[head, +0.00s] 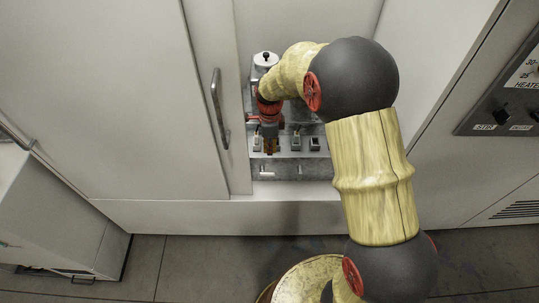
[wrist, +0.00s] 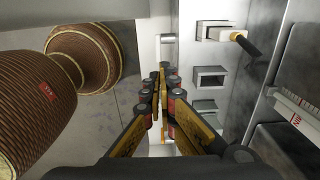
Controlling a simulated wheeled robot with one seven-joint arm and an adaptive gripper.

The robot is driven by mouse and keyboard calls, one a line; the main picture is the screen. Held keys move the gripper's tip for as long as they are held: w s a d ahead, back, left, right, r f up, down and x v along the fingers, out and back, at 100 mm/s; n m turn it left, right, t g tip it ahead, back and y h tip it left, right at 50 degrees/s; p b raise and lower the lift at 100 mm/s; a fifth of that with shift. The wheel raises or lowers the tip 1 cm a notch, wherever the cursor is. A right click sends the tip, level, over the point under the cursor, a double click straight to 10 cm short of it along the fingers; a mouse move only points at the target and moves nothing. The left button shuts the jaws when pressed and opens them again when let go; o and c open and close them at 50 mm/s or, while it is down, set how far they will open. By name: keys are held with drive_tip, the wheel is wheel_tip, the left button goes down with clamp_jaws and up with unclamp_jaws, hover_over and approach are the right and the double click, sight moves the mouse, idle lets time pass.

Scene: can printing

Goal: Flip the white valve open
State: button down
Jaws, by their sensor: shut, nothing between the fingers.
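My gripper (head: 270,148) points down in front of the metal unit inside the open cabinet bay in the head view. In the wrist view my gripper (wrist: 165,72) has its fingers together, with nothing seen between them. A small pale fitting (wrist: 165,38) shows just beyond the fingertips; I cannot tell whether it is the white valve or whether it touches them. A switch block with a black lever (wrist: 245,42) stands to the right of the fingers. In the head view, small pale pegs (head: 265,171) stick out low on the unit's front. My arm hides part of the unit.
A cabinet door with a metal handle (head: 220,108) stands just left of the bay. A white-capped canister (head: 266,60) is at the back. Square sockets (wrist: 210,76) line the panel right of my fingers. A control panel (head: 500,105) is at the far right. Open floor (head: 190,262) lies in front.

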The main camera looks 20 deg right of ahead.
wheel_tip(320, 180, down, 12)
drive_tip(key=b, duration=0.4)
drive_tip(key=shift+f, duration=0.15)
drive_tip(key=shift+s+d+f+p, duration=0.2)
drive_tip(key=shift+d+f+p, duration=0.3)
drive_tip(key=shift+p, duration=0.35)
idle(0.5)
drive_tip(key=shift+s+d+f+p, duration=0.1)
drive_tip(key=shift+d+f+p, duration=0.25)
drive_tip(key=shift+f+p, duration=0.3)
drive_tip(key=shift+d+f+p, duration=0.1)
drive_tip(key=shift+f+p, duration=0.45)
drive_tip(key=shift+f, duration=0.9)
drive_tip(key=shift+f+p, duration=0.2)
drive_tip(key=shift+p, duration=0.1)
drive_tip(key=shift+r, duration=0.1)
wheel_tip(320, 180, up, 12)
drive_tip(key=shift+f, duration=0.1)
